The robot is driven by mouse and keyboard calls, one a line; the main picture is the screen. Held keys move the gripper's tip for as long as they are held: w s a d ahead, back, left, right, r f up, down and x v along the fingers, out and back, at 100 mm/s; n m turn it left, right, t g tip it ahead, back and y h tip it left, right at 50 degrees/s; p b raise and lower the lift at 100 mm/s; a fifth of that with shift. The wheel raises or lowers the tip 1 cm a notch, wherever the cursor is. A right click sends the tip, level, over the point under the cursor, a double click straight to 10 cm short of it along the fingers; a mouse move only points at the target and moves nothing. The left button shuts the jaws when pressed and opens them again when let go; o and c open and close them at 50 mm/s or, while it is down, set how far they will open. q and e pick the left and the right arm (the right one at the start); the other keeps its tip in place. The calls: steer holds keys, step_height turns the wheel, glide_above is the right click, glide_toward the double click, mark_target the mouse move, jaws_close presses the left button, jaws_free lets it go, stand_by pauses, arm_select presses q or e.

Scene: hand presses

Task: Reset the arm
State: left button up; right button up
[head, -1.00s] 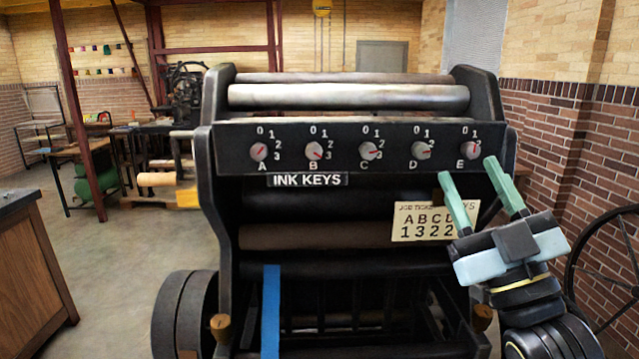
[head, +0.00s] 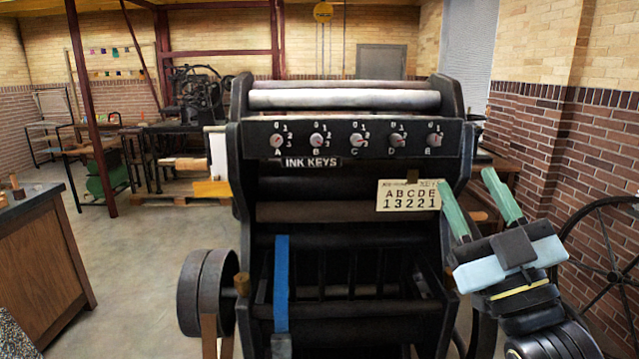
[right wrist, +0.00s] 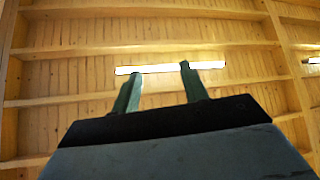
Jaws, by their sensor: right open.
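My right gripper (head: 478,205) is at the right of the head view, with its two green fingers pointing up and apart. It is open and empty. In the right wrist view its fingers (right wrist: 158,88) point at the wooden ceiling with nothing between them. It stands in front of the black hand press (head: 350,185), near its right side. The press carries a row of ink key knobs (head: 357,140) marked A to E and a job ticket card (head: 408,195) reading ABCDE 13221. My left gripper is not in view.
A wooden cabinet (head: 45,260) with a dark top stands at the left. A spoked wheel (head: 612,270) stands by the brick wall at the right. Another machine (head: 195,95) and tables are at the back. Open floor lies between cabinet and press.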

step_height(320, 180, down, 26)
steer(key=s+d+m+g+h, duration=0.1)
steer(key=d+m+g+h, duration=0.1)
steer(key=m+g+h, duration=0.6)
steer(key=s+d+f+n+g, duration=0.1)
steer(key=s+f+n+g, duration=0.1)
steer(key=s+f+g, duration=1.4)
steer(key=s+f+t+p, duration=0.1)
steer(key=s+f, duration=0.3)
steer(key=f, duration=0.8)
steer(key=s+f+p, duration=0.2)
steer(key=s+f, duration=0.1)
steer(key=f, duration=1)
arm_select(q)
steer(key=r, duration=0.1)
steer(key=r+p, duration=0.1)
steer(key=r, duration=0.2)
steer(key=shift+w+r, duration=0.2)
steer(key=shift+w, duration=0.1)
arm_select(e)
steer(key=s+d+f, duration=0.3)
steer(key=s+f, duration=0.8)
steer(key=s, duration=0.5)
steer(key=shift+s+f+g, duration=0.15)
steer(key=shift+f+g, duration=0.15)
steer(key=shift+g, duration=0.1)
